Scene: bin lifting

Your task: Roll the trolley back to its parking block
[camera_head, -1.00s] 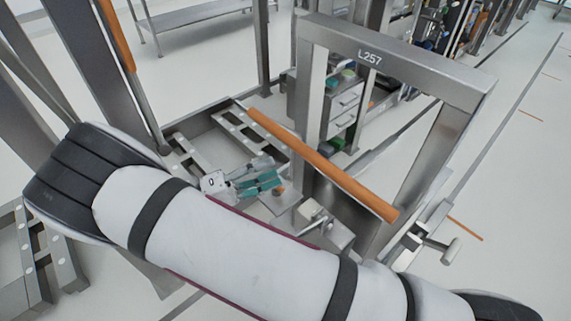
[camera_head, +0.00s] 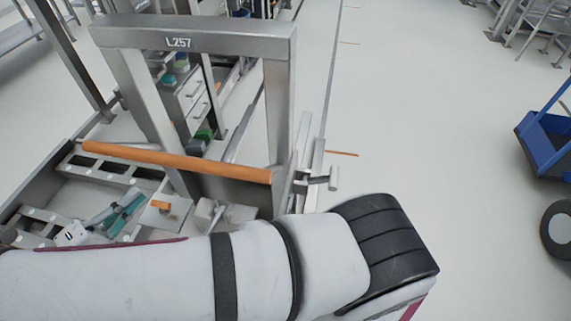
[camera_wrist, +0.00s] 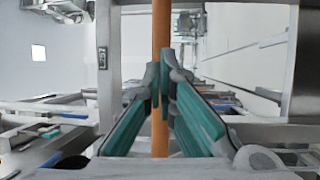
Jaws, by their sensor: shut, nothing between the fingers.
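A grey metal frame marked L257 (camera_head: 195,33) with an orange bar (camera_head: 175,161) across it stands in front of me. My gripper (camera_head: 130,207), with teal fingers, is low on the near side of the bar, above grey slotted rails. In the wrist view my gripper (camera_wrist: 163,82) has its fingertips together and empty, with the orange bar (camera_wrist: 161,25) running behind them. A blue wheeled cart (camera_head: 548,145) is cut off at the right edge; I cannot tell whether it or the L257 frame is the trolley. I cannot make out a parking block.
A grey drawer unit (camera_head: 188,100) with coloured items stands behind the frame. A short lever (camera_head: 318,181) sticks out at the frame's right. A metal rack (camera_head: 538,30) is at the far right. The pale floor (camera_head: 430,110) between frame and cart is clear.

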